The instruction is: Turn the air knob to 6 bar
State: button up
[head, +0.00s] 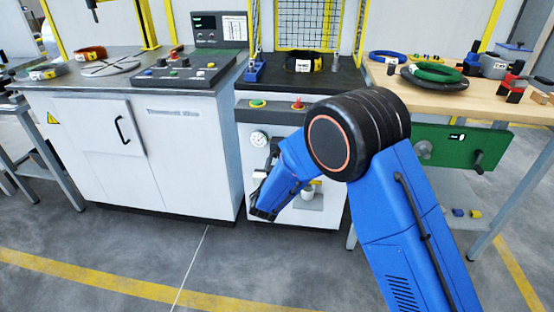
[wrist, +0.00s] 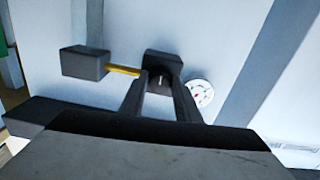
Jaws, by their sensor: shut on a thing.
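The air knob (wrist: 162,62) is a dark grey block-like knob on the white cabinet front in the wrist view. My gripper (wrist: 160,84) is shut on it, with one finger on each side. A small round white gauge (wrist: 199,92) with a red mark sits just right of the knob. In the head view the gauge (head: 258,139) is on the middle cabinet's front, left of my blue arm. Its reading is too small to tell. My arm hides the knob in the head view.
In the wrist view, a dark block (wrist: 85,63) on a yellow rod sticks out left of the knob. A green and a red button (head: 297,104) are above the gauge. A wooden table (head: 395,85) with coils stands at right. The floor in front is clear.

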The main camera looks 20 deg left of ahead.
jog(key=shift+f+m, duration=0.15)
jog(key=shift+m, duration=0.15)
jog(key=o, duration=1)
jog(key=v, duration=1.7)
jog(key=shift+s+d, duration=0.15)
jog(key=shift+s, duration=0.05)
